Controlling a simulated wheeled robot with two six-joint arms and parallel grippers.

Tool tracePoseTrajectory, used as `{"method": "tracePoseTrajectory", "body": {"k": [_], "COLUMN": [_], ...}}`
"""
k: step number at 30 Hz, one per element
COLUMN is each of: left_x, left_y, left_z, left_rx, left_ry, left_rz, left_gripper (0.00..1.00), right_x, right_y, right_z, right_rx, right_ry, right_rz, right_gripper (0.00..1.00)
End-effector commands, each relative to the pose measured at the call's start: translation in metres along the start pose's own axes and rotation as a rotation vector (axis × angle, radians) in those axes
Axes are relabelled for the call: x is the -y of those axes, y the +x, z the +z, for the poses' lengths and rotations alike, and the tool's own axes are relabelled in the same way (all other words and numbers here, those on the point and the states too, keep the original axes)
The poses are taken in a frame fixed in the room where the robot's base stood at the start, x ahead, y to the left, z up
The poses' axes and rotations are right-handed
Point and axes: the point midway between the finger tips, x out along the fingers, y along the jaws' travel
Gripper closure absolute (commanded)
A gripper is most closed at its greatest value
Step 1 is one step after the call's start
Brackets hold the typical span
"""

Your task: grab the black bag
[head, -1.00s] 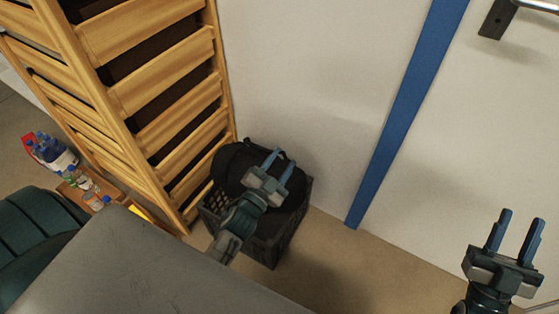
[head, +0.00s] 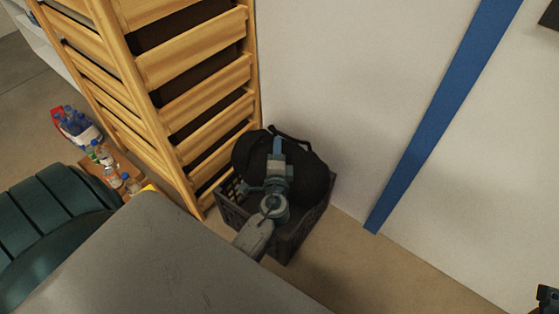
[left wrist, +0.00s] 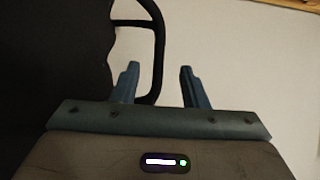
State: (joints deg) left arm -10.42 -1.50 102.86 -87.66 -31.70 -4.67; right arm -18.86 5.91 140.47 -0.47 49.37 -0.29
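The black bag (head: 306,172) sits in a dark plastic crate (head: 290,238) against the wall, beside the wooden rack. My left gripper (head: 277,146) is over the bag in the head view. In the left wrist view the gripper (left wrist: 160,82) is open, its two blue fingers apart. The bag's dark body (left wrist: 55,60) fills the left of that view. Its black handle loop (left wrist: 158,45) comes down between the fingers, nearer the left finger. I cannot tell whether a finger touches it. Only a dark bit of my right arm shows at the right edge of the head view.
A slatted wooden rack (head: 200,75) stands right behind and left of the crate. A blue stripe (head: 440,120) runs down the pale wall. Bottles (head: 78,122) and a dark green rounded object (head: 50,225) are at left. Floor right of the crate is clear.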

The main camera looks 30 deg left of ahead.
Motion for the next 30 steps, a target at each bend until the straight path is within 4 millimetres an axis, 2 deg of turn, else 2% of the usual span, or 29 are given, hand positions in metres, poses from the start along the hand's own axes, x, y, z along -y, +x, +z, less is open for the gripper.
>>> {"method": "tracePoseTrajectory", "body": {"k": [5,12,15,23,29,30], "left_x": [0.0,-0.001,-0.002,-0.002,-0.002,-0.002], "left_y": [0.013,0.049,0.057,0.06,0.059,0.059], "left_z": [-0.001,-0.003,-0.003,-0.003,-0.003,-0.003], "left_rx": [0.0,0.0,0.0,0.0,-0.001,-0.001], "left_ry": [-0.001,0.0,-0.001,-0.002,-0.002,-0.002], "left_rz": [0.0,-0.001,0.001,0.002,0.002,0.002], "left_gripper": [0.6,0.6,0.6,0.6,0.97,1.0], "right_x": [0.0,0.0,0.0,0.0,0.0,0.0], "right_y": [0.0,0.0,0.0,0.0,0.0,0.0], "right_z": [0.0,0.0,0.0,0.001,0.001,0.001], "right_rx": [0.002,0.003,0.003,0.003,0.003,0.003], "right_ry": [0.0,0.0,0.0,0.0,0.0,0.0], "right_rz": [-0.001,-0.001,-0.001,-0.001,-0.001,-0.001], "right_gripper": [0.64,0.64,0.64,0.64,0.64,0.64]}}
